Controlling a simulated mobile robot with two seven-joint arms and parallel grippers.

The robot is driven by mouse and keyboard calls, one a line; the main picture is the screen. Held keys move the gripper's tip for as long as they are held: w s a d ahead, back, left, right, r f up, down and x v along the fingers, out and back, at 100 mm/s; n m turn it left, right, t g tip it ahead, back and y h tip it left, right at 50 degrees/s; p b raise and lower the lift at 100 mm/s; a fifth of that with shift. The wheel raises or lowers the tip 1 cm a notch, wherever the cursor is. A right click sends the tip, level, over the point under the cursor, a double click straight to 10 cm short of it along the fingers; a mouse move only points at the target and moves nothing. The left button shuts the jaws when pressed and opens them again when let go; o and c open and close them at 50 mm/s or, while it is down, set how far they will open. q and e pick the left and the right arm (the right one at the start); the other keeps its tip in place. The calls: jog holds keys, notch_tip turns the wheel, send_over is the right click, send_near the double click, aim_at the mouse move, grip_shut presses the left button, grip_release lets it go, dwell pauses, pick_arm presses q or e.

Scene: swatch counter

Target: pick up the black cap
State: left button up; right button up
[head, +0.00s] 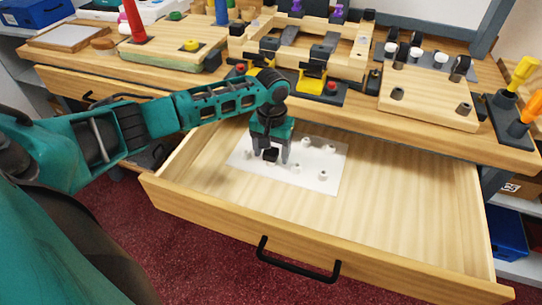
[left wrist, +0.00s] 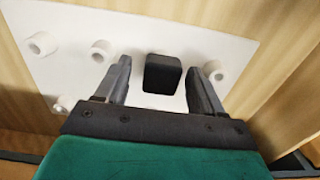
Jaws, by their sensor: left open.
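The black cap (head: 270,155) is on a white board with pegs (head: 325,181) that lies in the open drawer. My left gripper (head: 270,158) points down over the board, with its fingers on either side of the cap. In the left wrist view the black cap (left wrist: 162,74) shows between the two open fingers of the left gripper (left wrist: 160,80), with a gap on each side. The white board (left wrist: 75,68) shows around it. My right gripper is not in view.
Several white pegs stand on the board near the left gripper. The wooden drawer (head: 400,225) is pulled out, with a black handle (head: 298,262) on its front. Its right part is empty. The counter above holds wooden fixtures, a peg board (head: 430,95) and coloured tools.

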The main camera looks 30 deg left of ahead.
aim_at(272, 149)
pick_arm(q)
jog(key=shift+f, duration=0.25)
jog(key=c, duration=1)
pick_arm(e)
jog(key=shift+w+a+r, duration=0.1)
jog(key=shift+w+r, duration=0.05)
pick_arm(q)
jog(key=shift+c, duration=0.2)
